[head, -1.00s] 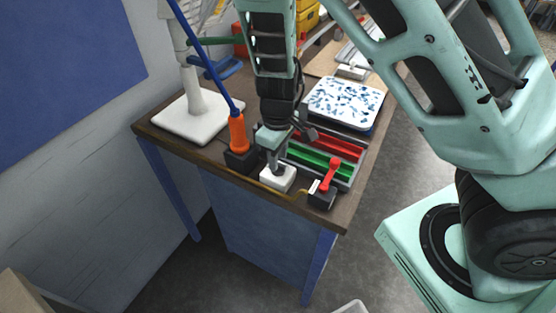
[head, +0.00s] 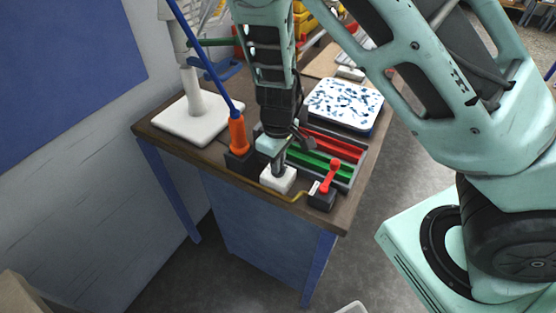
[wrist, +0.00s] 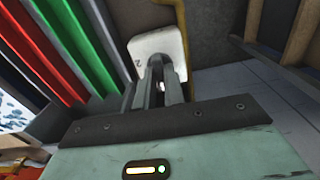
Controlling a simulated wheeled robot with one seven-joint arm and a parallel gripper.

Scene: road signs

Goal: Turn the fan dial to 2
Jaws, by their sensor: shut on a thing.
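The white fan dial box (head: 278,179) sits at the front edge of the brown table. In the wrist view its white face (wrist: 150,48) shows a "2" near the left side of my fingers. My gripper (head: 279,168) points down onto the top of the box. In the wrist view my gripper (wrist: 162,82) is shut on the dial knob, which the fingers mostly hide. I cannot tell which number the knob points to.
An orange-handled lever (head: 238,134) stands left of the box, and a red-handled lever (head: 331,176) stands right. Red and green trays (head: 318,163) lie just behind. A white stand base (head: 182,124) is back left. The brown table (head: 205,158) is crowded here.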

